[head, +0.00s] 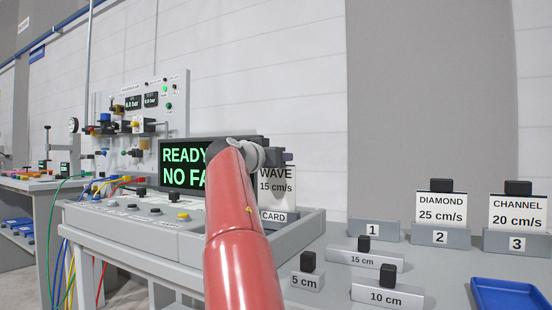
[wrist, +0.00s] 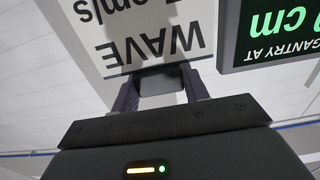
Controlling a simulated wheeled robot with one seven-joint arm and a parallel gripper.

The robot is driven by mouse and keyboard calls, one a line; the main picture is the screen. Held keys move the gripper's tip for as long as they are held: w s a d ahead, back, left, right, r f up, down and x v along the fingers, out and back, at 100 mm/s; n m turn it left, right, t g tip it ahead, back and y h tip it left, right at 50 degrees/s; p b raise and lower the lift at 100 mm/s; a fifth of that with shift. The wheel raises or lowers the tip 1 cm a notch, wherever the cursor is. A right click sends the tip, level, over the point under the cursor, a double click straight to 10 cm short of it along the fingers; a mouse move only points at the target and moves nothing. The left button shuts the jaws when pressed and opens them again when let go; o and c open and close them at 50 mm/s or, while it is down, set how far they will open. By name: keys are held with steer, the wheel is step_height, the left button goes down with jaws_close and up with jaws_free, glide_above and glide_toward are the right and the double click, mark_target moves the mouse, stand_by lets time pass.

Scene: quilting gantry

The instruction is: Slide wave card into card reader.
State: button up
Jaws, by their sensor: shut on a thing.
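The white wave card (head: 277,187), reading "WAVE 15 cm/s", stands upright at the right of the console. My gripper (head: 285,157) is shut on its black top grip, partly hidden behind my red arm. The wrist view shows the fingers (wrist: 161,88) on both sides of the black grip (wrist: 160,80), with the card (wrist: 150,38) upside down beyond. The card reader (head: 273,217), labelled "CARD", is directly below the card in the head view. The card's lower edge meets the label's top in the picture; I cannot tell whether it is inside the slot.
A screen (head: 182,167) reading "READY" is partly hidden by my arm. Holder 1 (head: 374,231) is empty; the diamond card (head: 441,208) and channel card (head: 517,212) stand in holders 2 and 3. Several length blocks (head: 387,296) and a blue tray (head: 511,294) lie at the front right.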

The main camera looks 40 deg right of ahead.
mark_target(276, 171)
steer(key=shift+f+b, duration=1.75)
steer(key=shift+f, duration=0.1)
steer(key=o, duration=1.3)
